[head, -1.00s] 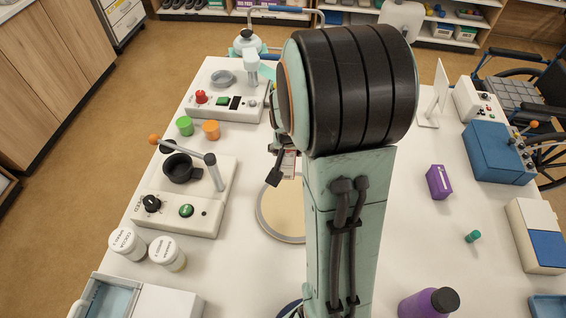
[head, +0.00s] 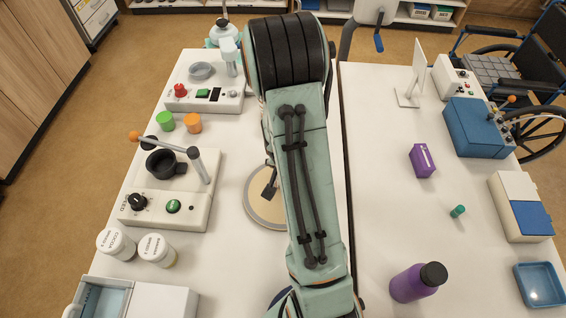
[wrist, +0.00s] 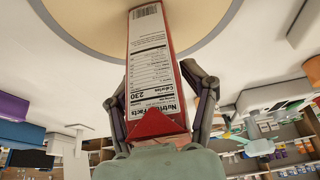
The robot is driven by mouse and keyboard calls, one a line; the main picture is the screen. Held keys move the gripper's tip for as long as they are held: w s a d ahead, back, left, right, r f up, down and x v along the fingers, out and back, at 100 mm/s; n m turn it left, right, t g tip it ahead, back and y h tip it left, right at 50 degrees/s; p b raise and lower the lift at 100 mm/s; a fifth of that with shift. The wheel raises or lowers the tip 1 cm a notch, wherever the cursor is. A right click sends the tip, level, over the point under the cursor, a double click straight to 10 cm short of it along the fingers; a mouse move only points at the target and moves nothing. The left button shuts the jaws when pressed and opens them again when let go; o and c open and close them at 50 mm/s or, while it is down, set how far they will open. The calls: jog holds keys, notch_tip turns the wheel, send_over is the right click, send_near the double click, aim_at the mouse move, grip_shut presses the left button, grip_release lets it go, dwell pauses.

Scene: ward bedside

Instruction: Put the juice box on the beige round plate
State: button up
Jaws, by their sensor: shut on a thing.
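The juice box (wrist: 152,70) is a red and white carton with a nutrition panel and a barcode. My gripper (wrist: 160,100) is shut on it, with one dark finger on each side in the wrist view. The beige round plate (wrist: 85,18) with a grey rim fills the top of the wrist view, behind the box's far end. I cannot tell whether the box touches it. In the head view the plate (head: 257,208) lies partly under my arm. A dark finger of my gripper (head: 269,190) shows over it, and my arm hides the box.
Left of the plate stand a lever device (head: 175,205) with a dark cup and two white jars (head: 157,250). To the right are a purple box (head: 422,160), a purple bottle (head: 417,283) and a green cap (head: 458,211).

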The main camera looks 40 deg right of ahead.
jog(key=o, duration=1.3)
jog(key=v, duration=1.1)
jog(key=s+a+r+n+g+y, duration=0.1)
jog(key=s+a+r+n, duration=0.2)
jog(key=a, duration=0.3)
jog(key=s+a+r+n+g+y, duration=0.1)
jog(key=s+a+r+n, duration=0.1)
jog(key=s+a, duration=0.4)
jog(key=s+a+r+n+g+y, duration=0.1)
jog(key=s+a+r+n+y, duration=0.1)
jog(key=s+a+n, duration=0.3)
jog(key=shift+a+r, duration=0.7)
jog(key=shift+r, duration=0.15)
